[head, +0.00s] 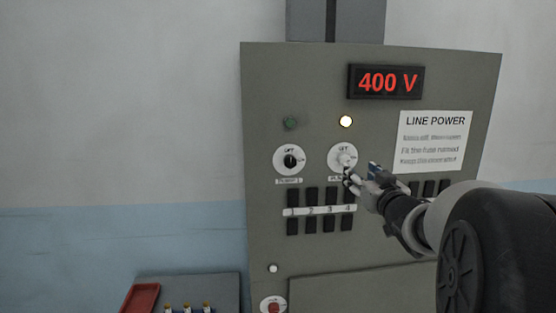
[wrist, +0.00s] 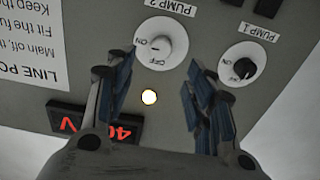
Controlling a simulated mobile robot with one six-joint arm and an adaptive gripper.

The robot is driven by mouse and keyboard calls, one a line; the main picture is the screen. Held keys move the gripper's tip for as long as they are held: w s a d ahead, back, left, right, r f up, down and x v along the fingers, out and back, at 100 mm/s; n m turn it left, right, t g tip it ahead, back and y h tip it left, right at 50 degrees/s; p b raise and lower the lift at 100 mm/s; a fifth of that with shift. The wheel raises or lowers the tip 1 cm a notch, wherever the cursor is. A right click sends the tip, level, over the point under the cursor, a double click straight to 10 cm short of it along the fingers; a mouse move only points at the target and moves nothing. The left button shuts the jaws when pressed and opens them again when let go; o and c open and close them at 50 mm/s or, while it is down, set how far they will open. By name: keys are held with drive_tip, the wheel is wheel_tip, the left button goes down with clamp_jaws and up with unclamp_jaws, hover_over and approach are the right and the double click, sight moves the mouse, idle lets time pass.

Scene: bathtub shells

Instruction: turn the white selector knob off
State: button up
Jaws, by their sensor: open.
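The white selector knob (head: 346,160) sits on a round white dial on the grey panel, above the PUMP 2 label. It also shows in the wrist view (wrist: 160,45), where the panel appears upside down. OFF is printed at the dial's top and ON at its right side. I cannot tell for sure which way the knob points. A lamp (head: 346,121) above it glows yellow-white. My gripper (head: 359,172) is open at the knob's lower right in the head view. In the wrist view its fingers (wrist: 160,66) stand apart, on either side of the dial's edge, with nothing between them.
A black knob (head: 290,160) for PUMP 1 is left of the white one, under a dark green lamp (head: 291,123). Black switches (head: 310,197) sit below. A display (head: 386,82) reads 400 V. A LINE POWER notice (head: 433,140) is at right. A red tray (head: 140,299) is lower left.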

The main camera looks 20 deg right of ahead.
sight(346, 161)
drive_tip(key=p+x, duration=0.1)
drive_tip(key=x, duration=0.8)
drive_tip(key=shift+w+a, duration=0.1)
drive_tip(key=shift+w, duration=0.1)
drive_tip(key=shift+c, duration=0.3)
drive_tip(key=c, duration=1)
